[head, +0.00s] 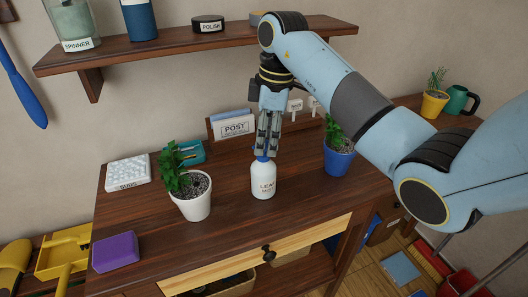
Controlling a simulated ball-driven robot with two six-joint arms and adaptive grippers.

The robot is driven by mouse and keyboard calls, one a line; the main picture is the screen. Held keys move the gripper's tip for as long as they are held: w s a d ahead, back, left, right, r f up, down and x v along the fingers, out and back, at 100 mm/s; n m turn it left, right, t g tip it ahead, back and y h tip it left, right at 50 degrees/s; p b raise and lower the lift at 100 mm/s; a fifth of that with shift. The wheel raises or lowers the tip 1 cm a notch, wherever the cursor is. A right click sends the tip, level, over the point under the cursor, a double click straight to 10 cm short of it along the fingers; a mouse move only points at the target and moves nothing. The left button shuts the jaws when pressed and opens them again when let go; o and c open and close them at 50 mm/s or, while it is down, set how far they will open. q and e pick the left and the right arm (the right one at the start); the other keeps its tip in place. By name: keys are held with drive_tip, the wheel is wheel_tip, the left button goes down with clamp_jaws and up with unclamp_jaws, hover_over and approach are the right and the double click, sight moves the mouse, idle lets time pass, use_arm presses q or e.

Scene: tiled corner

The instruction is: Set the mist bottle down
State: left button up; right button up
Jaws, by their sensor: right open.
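The fingers are open. Whether they touch the top cannot be told. My left gripper is not in view.
A purple block (115,252) lies at the table's front left. A shelf (190,45) runs above.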

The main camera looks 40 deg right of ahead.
drive_tip(key=r, duration=0.5)
drive_tip(key=shift+s+d+r+p, duration=0.15)
drive_tip(key=shift+d+r+p, duration=0.15)
drive_tip(key=shift+p, duration=0.1)
drive_tip(key=shift+s+r, duration=0.1)
drive_tip(key=shift+r, duration=0.5)
